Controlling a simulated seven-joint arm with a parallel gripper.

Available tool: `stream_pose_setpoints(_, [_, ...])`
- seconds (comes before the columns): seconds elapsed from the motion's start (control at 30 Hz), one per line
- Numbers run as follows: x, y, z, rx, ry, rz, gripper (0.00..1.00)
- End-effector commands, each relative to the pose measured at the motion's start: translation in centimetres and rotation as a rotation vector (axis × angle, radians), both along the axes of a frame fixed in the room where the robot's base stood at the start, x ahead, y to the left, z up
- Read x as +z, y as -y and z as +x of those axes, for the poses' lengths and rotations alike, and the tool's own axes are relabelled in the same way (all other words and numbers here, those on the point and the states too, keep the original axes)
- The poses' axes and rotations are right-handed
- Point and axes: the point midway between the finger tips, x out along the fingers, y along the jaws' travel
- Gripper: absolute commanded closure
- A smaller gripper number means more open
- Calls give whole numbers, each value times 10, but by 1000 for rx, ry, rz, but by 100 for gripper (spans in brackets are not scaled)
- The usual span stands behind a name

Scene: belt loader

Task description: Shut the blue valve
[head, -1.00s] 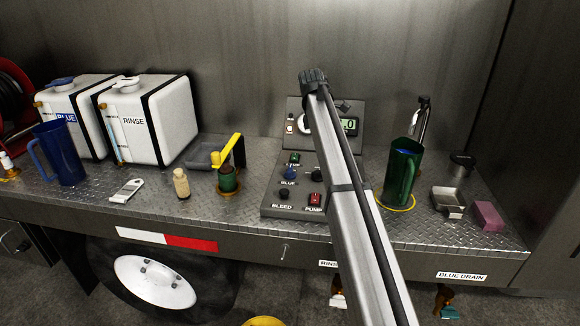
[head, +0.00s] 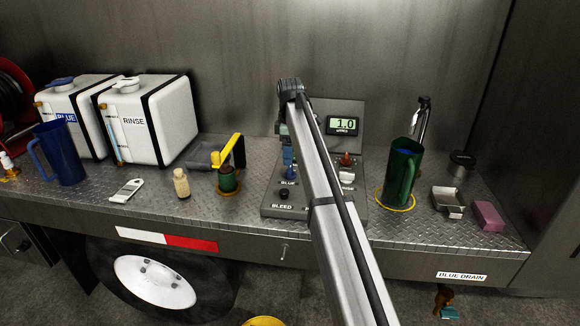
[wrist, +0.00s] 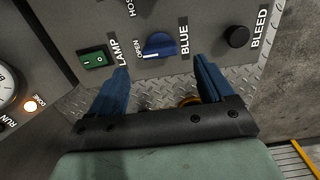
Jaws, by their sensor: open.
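The blue valve is a blue knob (wrist: 158,44) on the grey control panel, beside the label BLUE. In the wrist view a white mark on its lower left side lies next to the word OPEN. My gripper (wrist: 160,76) is open, with one blue finger on each side below the knob in the picture; nothing is between the fingers. I cannot tell how far above the panel they are.
The black BLEED knob (wrist: 237,37) and green LAMP switch (wrist: 94,58) flank the blue knob. A display (head: 345,125) reads 1.0. A green jug (head: 401,175) with blue liquid stands right of the panel. A yellow-handled pump (head: 228,178) stands left.

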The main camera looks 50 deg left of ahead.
Motion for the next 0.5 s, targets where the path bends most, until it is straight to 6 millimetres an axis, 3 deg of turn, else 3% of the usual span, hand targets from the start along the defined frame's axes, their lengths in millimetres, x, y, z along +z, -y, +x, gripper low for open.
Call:
stream_pose_setpoints(0.2, [-36, 1, 0, 0, 0, -1, 19])
stream_pose_setpoints(0.5, [-58, 0, 0, 0, 0, 0, 19])
